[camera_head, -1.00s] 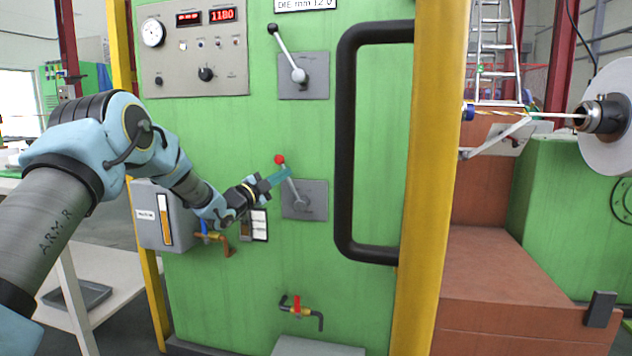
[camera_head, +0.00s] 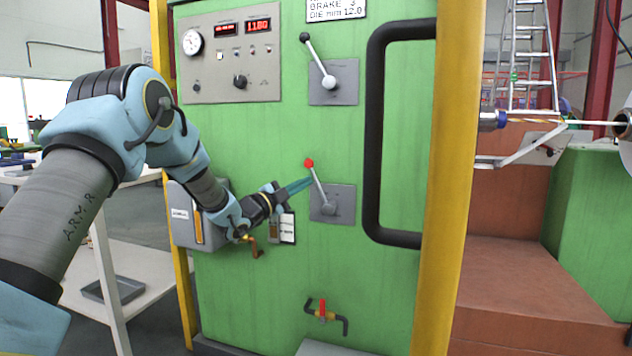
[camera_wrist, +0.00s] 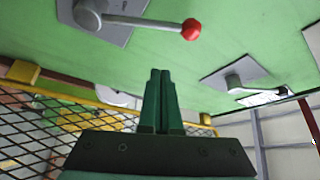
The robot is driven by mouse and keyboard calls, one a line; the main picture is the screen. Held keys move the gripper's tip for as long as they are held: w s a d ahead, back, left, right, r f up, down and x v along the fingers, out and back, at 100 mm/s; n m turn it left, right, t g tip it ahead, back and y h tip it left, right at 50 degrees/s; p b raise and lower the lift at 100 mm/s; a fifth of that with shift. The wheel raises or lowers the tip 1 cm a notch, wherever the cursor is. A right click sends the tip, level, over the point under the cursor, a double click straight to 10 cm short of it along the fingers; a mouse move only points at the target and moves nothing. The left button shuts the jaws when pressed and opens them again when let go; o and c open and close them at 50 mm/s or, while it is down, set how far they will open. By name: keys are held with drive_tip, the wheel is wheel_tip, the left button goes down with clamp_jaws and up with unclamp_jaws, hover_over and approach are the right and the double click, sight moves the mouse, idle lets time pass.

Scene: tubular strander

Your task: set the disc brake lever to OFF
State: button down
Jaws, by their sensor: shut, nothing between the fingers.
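The red-knobbed lever (camera_head: 318,186) stands on a grey plate on the green cabinet, tilted up and to the left, its red knob at the top. In the wrist view the red-knobbed lever (camera_wrist: 150,22) shows at the top, its knob pointing right. A second lever (camera_head: 321,63) with a black knob is on a plate above it, also tilted up-left. My gripper (camera_head: 308,182) is shut and empty, its teal fingertips just left of the red-knobbed lever's shaft. My gripper also shows in the wrist view (camera_wrist: 160,80), with the knob apart from its fingertips. I cannot read any ON or OFF marking.
A black handle (camera_head: 375,140) and a yellow post (camera_head: 448,180) stand right of the levers. The gauge panel (camera_head: 232,55) is above left. A grey box (camera_head: 183,222) is behind my arm, and a small red-handled valve (camera_head: 323,312) is below.

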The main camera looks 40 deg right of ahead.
drive_tip(key=shift+v, duration=1.2)
